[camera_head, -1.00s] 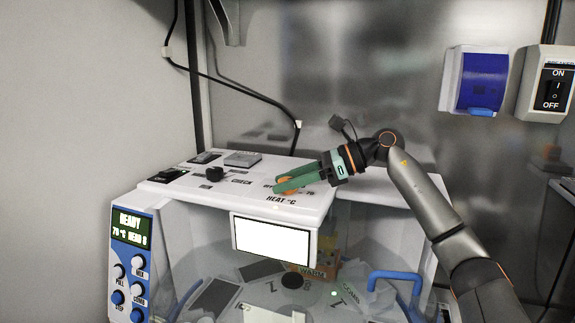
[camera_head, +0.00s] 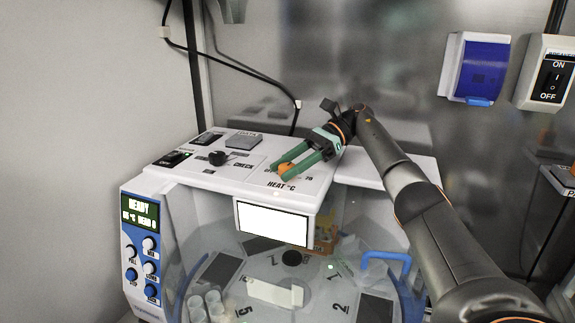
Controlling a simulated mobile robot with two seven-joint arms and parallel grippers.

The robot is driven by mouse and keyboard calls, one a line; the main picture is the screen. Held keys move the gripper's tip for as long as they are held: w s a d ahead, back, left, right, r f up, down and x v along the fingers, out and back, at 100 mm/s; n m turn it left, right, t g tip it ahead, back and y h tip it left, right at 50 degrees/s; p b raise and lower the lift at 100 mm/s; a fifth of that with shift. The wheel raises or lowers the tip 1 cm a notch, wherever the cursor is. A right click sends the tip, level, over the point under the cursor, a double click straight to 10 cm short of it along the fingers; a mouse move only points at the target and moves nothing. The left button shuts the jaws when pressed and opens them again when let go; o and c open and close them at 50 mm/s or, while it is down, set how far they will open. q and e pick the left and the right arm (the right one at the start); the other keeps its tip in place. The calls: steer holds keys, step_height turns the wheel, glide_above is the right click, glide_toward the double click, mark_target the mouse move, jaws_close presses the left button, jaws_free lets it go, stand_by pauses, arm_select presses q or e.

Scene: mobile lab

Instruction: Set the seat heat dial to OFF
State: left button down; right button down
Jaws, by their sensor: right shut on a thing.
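The orange heat dial (camera_head: 287,168) sits on the white top panel of the machine, above the printed "HEAT °C" label. My right gripper (camera_head: 282,171) reaches in from the right. Its two green fingers are shut on the dial, one on each side. The fingers hide part of the scale; "70" shows at the right, and the print at the left is mostly covered. The dial's pointer is not clear. The display (camera_head: 139,215) reads READY, with a small temperature line that looks like a number ending in 5. My left gripper is out of view.
A black knob (camera_head: 217,158) by "CHECK" and black rocker switches (camera_head: 174,158) share the panel. A blue-and-white control face (camera_head: 143,262) is at the left. A blue cover (camera_head: 482,69) and an ON/OFF switch (camera_head: 553,81) are on the back wall.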

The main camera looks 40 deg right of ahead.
steer(key=shift+f+n+g, duration=0.1)
steer(key=shift+n+g, duration=0.2)
stand_by(0.4)
steer(key=shift+c, duration=1.7)
jaws_free()
steer(key=shift+r, duration=0.2)
